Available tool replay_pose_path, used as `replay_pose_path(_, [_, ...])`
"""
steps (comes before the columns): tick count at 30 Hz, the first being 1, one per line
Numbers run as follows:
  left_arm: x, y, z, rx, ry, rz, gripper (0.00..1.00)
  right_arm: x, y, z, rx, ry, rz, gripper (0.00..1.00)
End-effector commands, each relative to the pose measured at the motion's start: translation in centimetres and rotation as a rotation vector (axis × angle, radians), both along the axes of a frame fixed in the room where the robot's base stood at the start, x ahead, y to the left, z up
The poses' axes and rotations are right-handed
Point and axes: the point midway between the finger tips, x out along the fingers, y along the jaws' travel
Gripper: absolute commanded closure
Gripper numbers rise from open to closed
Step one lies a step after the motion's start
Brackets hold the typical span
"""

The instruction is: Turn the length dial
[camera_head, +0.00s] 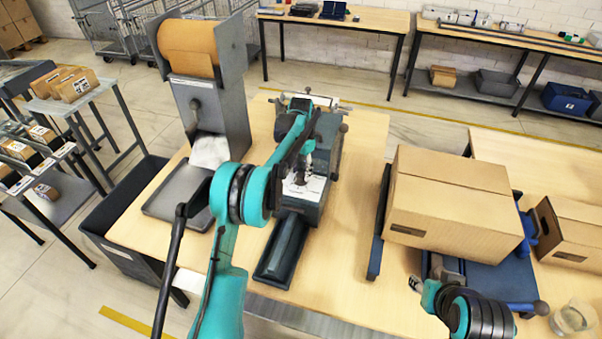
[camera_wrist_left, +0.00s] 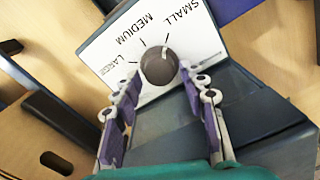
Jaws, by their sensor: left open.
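The length dial (camera_wrist_left: 159,66) is a round dark grey knob on a white plate (camera_wrist_left: 115,62) marked SMALL, MEDIUM and LARGE. A pale mark on the knob's upper right side appears to point toward the SMALL tick. In the head view the plate is on a grey machine (camera_head: 325,165) on the table, and my left arm mostly hides the dial. My left gripper (camera_wrist_left: 158,80) is open, its purple-padded fingers on either side of the dial's lower part; contact cannot be told. It also shows over the plate in the head view (camera_head: 298,182). My right gripper (camera_head: 416,284) is small and partly hidden at lower right.
A dispenser with a brown roll (camera_head: 187,48) and a grey tray (camera_head: 176,197) stand left of the machine. A cardboard box (camera_head: 450,200) rests at right, with an open carton (camera_head: 572,232) beyond. Bare table (camera_head: 345,235) lies between machine and box.

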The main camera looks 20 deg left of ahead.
Motion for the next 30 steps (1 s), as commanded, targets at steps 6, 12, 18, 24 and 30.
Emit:
replay_pose_path(6, [0.0, 0.0, 4.8, 0.0, 0.0, 0.0, 0.58, 0.0, 0.0, 0.0, 0.0, 0.0, 0.0, 0.6])
replay_pose_path(12, [0.0, 0.0, 8.5, 0.0, 0.0, 0.0, 0.58, 0.0, 0.0, 0.0, 0.0, 0.0, 0.0, 0.6])
replay_pose_path(18, [0.0, 0.0, 10.3, 0.0, 0.0, 0.0, 0.58, 0.0, 0.0, 0.0, 0.0, 0.0, 0.0, 0.6])
replay_pose_path(24, [0.0, 0.0, 10.5, 0.0, 0.0, 0.0, 0.58, 0.0, 0.0, 0.0, 0.0, 0.0, 0.0, 0.6])
replay_pose_path(30, [0.0, 0.0, 10.5, 0.0, 0.0, 0.0, 0.58, 0.0, 0.0, 0.0, 0.0, 0.0, 0.0, 0.6])
